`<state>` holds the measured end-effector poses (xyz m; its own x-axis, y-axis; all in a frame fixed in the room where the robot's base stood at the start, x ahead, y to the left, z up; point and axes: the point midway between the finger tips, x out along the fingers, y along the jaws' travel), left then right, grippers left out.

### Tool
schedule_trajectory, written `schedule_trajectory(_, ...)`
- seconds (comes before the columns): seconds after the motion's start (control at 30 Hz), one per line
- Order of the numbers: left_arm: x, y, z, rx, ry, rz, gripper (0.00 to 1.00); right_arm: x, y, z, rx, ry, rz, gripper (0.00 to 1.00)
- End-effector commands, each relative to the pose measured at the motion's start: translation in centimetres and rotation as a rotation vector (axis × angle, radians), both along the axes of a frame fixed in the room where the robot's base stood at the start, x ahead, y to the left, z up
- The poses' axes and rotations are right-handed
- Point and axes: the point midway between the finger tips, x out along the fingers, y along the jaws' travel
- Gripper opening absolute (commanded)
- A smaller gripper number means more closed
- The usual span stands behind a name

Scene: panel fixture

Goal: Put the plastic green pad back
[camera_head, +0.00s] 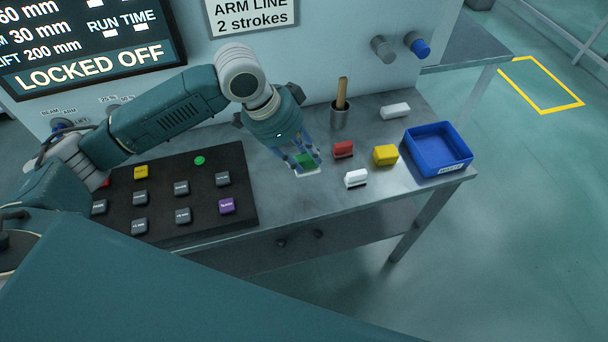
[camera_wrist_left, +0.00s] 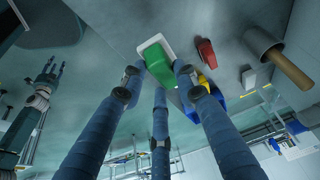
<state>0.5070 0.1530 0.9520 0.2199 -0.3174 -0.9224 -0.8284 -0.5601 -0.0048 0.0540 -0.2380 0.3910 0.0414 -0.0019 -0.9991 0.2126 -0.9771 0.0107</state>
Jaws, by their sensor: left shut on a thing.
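The green pad (camera_head: 304,160) is a green block with a white plate under it. It sits between the fingers of my left gripper (camera_head: 300,157), which is shut on it over the grey bench, right of the black key panel. In the left wrist view the green pad (camera_wrist_left: 158,62) shows between the fingers of my left gripper (camera_wrist_left: 160,88), its white end against the grey surface. I cannot tell whether its plate touches the bench. What looks like my right gripper (camera_wrist_left: 48,72) shows small at the left of the wrist view; its state is unclear.
A red block (camera_head: 343,149), white block (camera_head: 356,179), yellow block (camera_head: 385,155) and blue tray (camera_head: 437,149) stand to the right. A cup with a wooden handle (camera_head: 340,116) is behind. The black panel (camera_head: 165,190) has several keys and a green disc (camera_head: 199,160).

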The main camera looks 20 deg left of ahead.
Motion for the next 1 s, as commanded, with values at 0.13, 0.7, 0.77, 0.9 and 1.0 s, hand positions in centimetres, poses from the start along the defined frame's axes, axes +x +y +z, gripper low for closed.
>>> schedule_trajectory(0.13,-0.1,0.0,-3.1,0.000,0.003,0.001,0.09,1.9,0.0,0.4,0.001,-0.027,0.002,0.40)
schedule_trajectory(0.7,0.0,0.0,-8.9,-0.002,-0.001,0.000,0.09,3.1,0.0,0.9,0.002,-0.044,0.003,0.40)
schedule_trajectory(0.77,0.0,0.0,-9.0,-0.001,-0.001,0.000,0.09,2.7,0.0,0.9,0.002,-0.038,0.002,0.40)
schedule_trajectory(0.9,-0.1,0.0,-9.0,0.000,0.001,0.000,0.38,2.5,0.0,0.8,0.003,-0.036,0.002,0.40)
schedule_trajectory(1.0,0.0,0.0,-9.0,0.000,0.001,0.000,0.49,2.7,0.1,0.8,0.003,-0.039,0.002,0.40)
